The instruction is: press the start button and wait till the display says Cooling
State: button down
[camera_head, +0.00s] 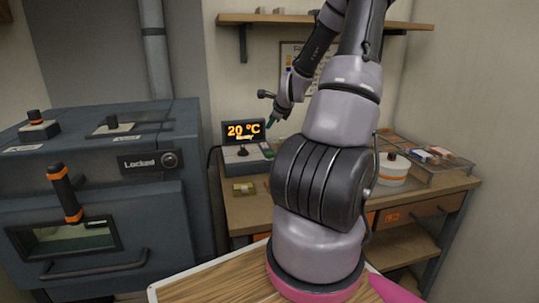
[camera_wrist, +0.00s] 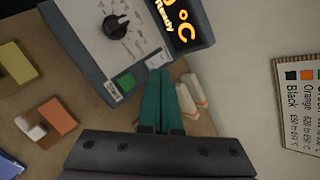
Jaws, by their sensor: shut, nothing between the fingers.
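The controller box (camera_head: 246,165) stands on the bench and carries a display (camera_head: 244,131) with orange text, "20 °C". In the wrist view the tilted display (camera_wrist: 182,22) also shows "Ready". A green button (camera_wrist: 126,81) sits on the controller's sloped face, below a black knob (camera_wrist: 115,27). My gripper (camera_wrist: 160,72) has its teal fingers together, with nothing between them. Its tips are just right of the green button in the wrist view; I cannot tell whether they touch the panel. In the head view my gripper (camera_head: 270,122) is by the display's right edge.
A dark kiln (camera_head: 150,215) labelled "Locked" stands at the left, with orange-banded handles. A white round pot (camera_head: 392,170) and a tray (camera_head: 440,172) of pieces are on the bench's right. Orange and yellow blocks (camera_wrist: 16,62) lie beside the controller. A colour chart (camera_wrist: 300,100) hangs on the wall.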

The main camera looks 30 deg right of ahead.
aim_at(272, 154)
jog(key=shift+w+d+f+m, duration=0.1)
jog(key=shift+d+f+m, duration=0.05)
jog(key=shift+d+m, duration=0.2)
jog(key=shift+f, duration=4.4)
jog(key=shift+f, duration=0.4)
jog(key=shift+f, duration=0.45)
jog(key=shift+r, duration=0.85)
